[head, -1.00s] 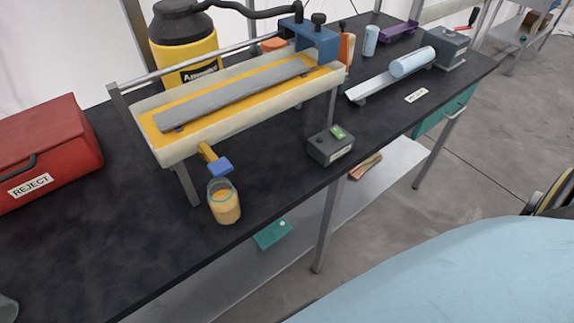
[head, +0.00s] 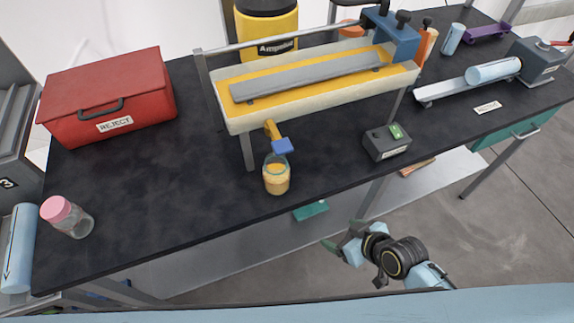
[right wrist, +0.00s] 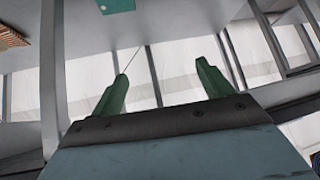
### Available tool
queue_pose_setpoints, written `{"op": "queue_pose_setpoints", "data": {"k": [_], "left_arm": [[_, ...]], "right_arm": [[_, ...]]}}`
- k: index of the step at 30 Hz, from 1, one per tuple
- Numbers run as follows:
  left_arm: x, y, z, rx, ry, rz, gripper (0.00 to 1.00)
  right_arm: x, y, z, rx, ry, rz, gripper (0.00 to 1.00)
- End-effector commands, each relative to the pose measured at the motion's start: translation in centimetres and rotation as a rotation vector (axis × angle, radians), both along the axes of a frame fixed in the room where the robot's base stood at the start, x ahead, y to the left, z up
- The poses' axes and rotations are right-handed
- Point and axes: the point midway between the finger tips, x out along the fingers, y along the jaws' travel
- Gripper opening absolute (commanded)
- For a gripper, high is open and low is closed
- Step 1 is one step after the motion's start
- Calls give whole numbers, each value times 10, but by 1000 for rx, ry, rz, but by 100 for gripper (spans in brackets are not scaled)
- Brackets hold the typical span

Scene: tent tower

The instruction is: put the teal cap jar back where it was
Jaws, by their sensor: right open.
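I see no jar with a teal cap in these views. A glass jar (head: 276,175) with orange-yellow contents and no cap that I can make out stands upright under the blue-tipped spout of the trough rig, near the table's front edge. My left gripper is out of view.
A red REJECT box (head: 110,95) sits at the back left of the black table (head: 170,180). A grey box with a green switch (head: 386,142) stands right of the spout. A blue cylinder (head: 18,250) is at far left. A teal item (head: 310,210) lies on the lower shelf.

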Motion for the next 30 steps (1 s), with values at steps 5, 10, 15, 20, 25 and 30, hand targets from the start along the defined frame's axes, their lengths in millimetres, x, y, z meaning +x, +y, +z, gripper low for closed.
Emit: {"op": "queue_pose_setpoints", "data": {"k": [5,10,15,20,25,30], "left_arm": [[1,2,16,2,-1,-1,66],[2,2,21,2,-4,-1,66],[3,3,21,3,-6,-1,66],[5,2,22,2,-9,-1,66],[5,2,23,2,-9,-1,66],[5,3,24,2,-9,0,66]], "right_arm": [[4,43,113,89,-134,171,79],[6,72,180,197,-299,321,79],[16,77,194,257,-388,345,79],[27,87,193,273,-407,341,79],[46,111,183,275,-407,340,79],[62,130,174,273,-407,341,79]]}}
